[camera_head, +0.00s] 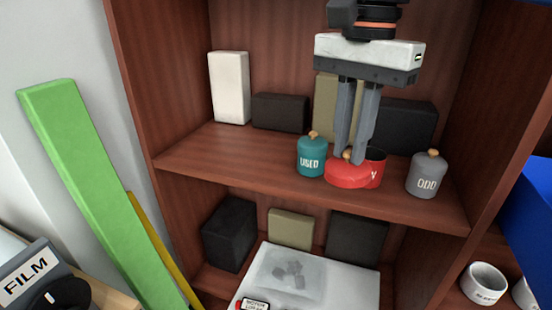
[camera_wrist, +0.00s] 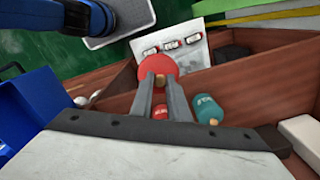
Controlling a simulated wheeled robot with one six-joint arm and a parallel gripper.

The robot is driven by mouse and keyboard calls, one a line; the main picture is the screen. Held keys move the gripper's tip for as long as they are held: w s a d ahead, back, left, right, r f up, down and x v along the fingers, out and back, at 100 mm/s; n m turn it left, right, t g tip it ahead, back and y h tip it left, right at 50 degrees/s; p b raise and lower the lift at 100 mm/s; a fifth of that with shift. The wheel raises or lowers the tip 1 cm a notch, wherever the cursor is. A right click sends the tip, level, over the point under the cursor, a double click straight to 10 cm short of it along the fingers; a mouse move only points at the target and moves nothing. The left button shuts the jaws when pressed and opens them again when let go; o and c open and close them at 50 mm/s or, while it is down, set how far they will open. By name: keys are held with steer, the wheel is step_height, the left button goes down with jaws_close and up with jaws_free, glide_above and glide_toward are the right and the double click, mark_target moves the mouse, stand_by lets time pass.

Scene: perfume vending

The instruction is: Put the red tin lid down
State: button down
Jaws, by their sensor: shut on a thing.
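My gripper (camera_head: 351,157) is shut on the knob of the red tin lid (camera_head: 345,174), a round domed lid with a small wooden knob. In the head view the lid hangs in front of and slightly left of the red tin (camera_head: 376,167), partly covering it. The wrist view shows the lid (camera_wrist: 158,66) at the fingertips (camera_wrist: 158,80), with part of the red tin (camera_wrist: 160,111) between the fingers. Whether the lid touches the tin or shelf is not clear. The tin's rim is visible and uncovered on its right side.
Boxes line the back. A white tray (camera_head: 330,285) sits below. Bare shelf lies to the left.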

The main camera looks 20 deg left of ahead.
steer(key=w+a+f+y, duration=0.1)
steer(key=w+a+f, duration=0.1)
steer(key=w+a, duration=0.75)
steer(key=w+a+f, duration=0.2)
steer(key=w+a, duration=0.7)
steer(key=a, duration=0.2)
steer(key=shift+n, duration=0.4)
steer(key=shift+s+a+f, duration=0.1)
steer(key=shift+a+f, duration=0.05)
steer(key=shift+f, duration=2.25)
steer(key=shift+a+f, duration=0.1)
steer(key=shift+f, duration=2.3)
steer(key=c, duration=1.7)
jaws_free()
steer(key=shift+f, duration=0.1)
steer(key=r, duration=0.8)
steer(key=d+r, duration=0.1)
steer(key=r, duration=0.3)
steer(key=shift+r, duration=0.15)
